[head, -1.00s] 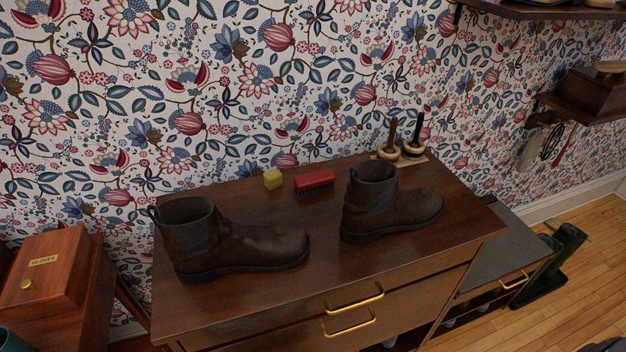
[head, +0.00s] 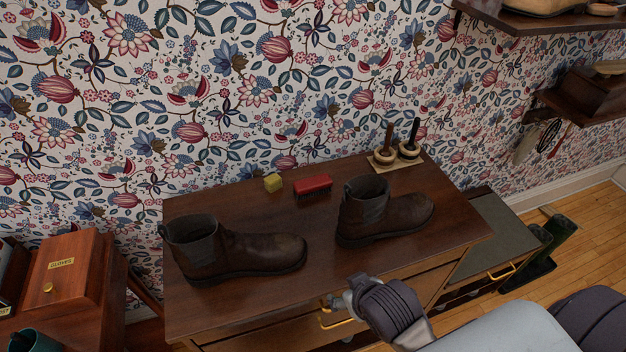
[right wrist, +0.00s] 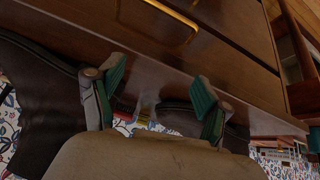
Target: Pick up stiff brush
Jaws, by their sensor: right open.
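A brush with a red back and dark bristles (head: 313,186) lies on the dresser top (head: 330,267), near its back edge by the wall. It sits behind and between two brown boots, the left boot (head: 240,254) and the right boot (head: 385,220). My right gripper (head: 340,302) is at the dresser's front edge, in front of the boots and well apart from the brush. In the right wrist view its two green-padded fingers (right wrist: 160,80) are spread with nothing between them. My left gripper is not in view.
A yellow block (head: 273,182) lies left of the brush. Two round daubers with upright handles (head: 397,150) stand on a small mat at the back right. Gold drawer handles (head: 335,320) stick out in front. A wooden gloves box (head: 62,270) stands at left.

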